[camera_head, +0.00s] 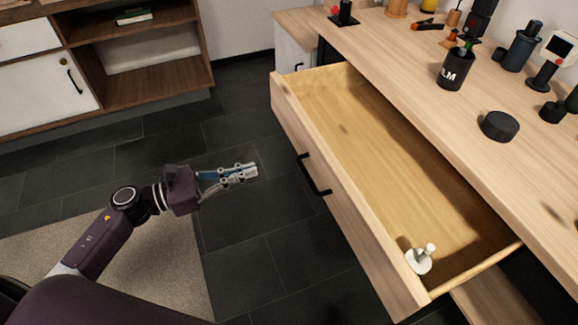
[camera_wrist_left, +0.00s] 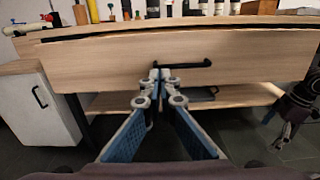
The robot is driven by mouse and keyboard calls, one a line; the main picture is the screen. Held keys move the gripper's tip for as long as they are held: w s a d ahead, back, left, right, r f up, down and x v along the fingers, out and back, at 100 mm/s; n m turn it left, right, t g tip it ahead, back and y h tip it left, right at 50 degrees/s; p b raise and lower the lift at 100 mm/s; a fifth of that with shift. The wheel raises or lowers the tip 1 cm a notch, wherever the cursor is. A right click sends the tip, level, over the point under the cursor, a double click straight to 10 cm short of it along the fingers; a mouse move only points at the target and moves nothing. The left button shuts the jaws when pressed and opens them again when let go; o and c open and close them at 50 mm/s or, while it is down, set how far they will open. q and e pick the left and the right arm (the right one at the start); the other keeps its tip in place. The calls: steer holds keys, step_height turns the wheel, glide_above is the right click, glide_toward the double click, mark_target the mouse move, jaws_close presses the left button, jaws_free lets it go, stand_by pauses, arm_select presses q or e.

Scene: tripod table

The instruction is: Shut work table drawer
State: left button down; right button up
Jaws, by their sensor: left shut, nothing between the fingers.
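The work table drawer (camera_head: 385,150) is pulled well out from under the wooden work table top (camera_head: 425,70). Its front carries a black bar handle (camera_head: 314,174). A small white tripod-like object (camera_head: 419,260) stands inside the drawer at its near end. My left gripper (camera_head: 255,171) is shut and empty, in front of the drawer face and to the left of the handle, apart from it in the head view. In the left wrist view, the drawer front (camera_wrist_left: 190,55) is straight ahead, with the handle (camera_wrist_left: 183,65) just beyond the fingertips (camera_wrist_left: 160,75).
A black cup (camera_head: 454,70), a black round puck (camera_head: 500,126) and several tools stand on the table top. A shelf cabinet (camera_head: 150,90) stands at the back left. Dark tiled floor (camera_head: 240,220) lies clear before the drawer.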

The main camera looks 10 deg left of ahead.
mark_target(311, 151)
arm_select(q)
steer(key=p+x, duration=0.1)
steer(key=x, duration=1.2)
steer(key=shift+r, duration=0.1)
steer(key=shift+w+d, duration=0.25)
steer(key=shift+d, duration=0.05)
arm_select(e)
steer(key=f, duration=0.1)
steer(key=s+f, duration=0.1)
steer(key=f, duration=0.2)
steer(key=shift+s+d, duration=0.1)
steer(key=shift+s, duration=0.25)
